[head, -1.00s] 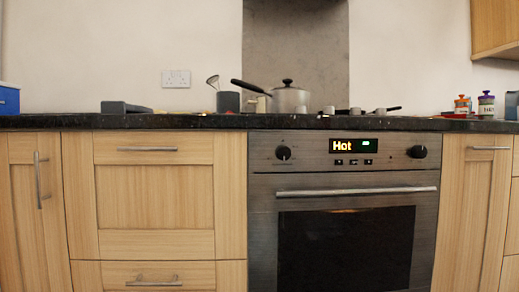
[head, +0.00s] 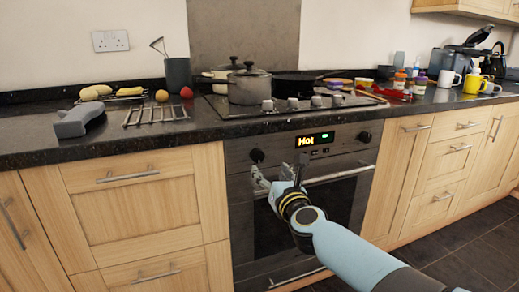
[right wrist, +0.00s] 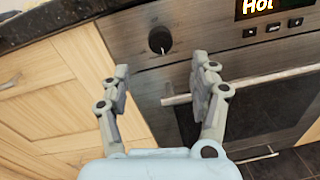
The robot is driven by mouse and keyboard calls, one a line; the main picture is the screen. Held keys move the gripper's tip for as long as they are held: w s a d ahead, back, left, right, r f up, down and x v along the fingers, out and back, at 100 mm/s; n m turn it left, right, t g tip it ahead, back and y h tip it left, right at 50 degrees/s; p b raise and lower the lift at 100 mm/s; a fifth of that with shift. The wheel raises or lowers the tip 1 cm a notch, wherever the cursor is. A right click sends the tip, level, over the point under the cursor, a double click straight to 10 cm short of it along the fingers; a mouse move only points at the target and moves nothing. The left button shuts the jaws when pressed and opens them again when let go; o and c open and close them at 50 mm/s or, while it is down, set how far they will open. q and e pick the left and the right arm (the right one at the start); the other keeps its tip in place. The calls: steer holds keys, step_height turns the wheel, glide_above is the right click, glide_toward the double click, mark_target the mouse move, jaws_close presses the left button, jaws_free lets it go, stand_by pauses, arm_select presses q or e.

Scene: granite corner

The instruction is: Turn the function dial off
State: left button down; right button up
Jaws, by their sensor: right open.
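The oven panel carries two black round dials, a left dial (head: 257,155) and a right dial (head: 364,136), with a lit "Hot" display (head: 314,140) between them. No label shows which one is the function dial. My right gripper (head: 279,172) is open and empty, just below and right of the left dial in the head view. In the right wrist view the open fingers (right wrist: 160,72) point at the panel, and the left dial (right wrist: 160,40) lies just beyond the gap between them, apart from both fingertips. My left gripper is out of view.
The oven door handle (head: 340,175) runs close beside and below my right fingers. Above, the dark counter (head: 140,137) holds a pot (head: 250,87), a rack (head: 155,114) and a grey object (head: 75,120). The floor (head: 470,250) at right is clear.

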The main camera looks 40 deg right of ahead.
mark_target(259, 157)
steer(key=b+x, duration=0.2)
steer(key=x, duration=0.7)
steer(key=shift+f, duration=0.2)
steer(key=shift+w+d+r, duration=0.1)
steer(key=shift+w+d, duration=0.1)
steer(key=shift+w, duration=0.2)
steer(key=c, duration=1.2)
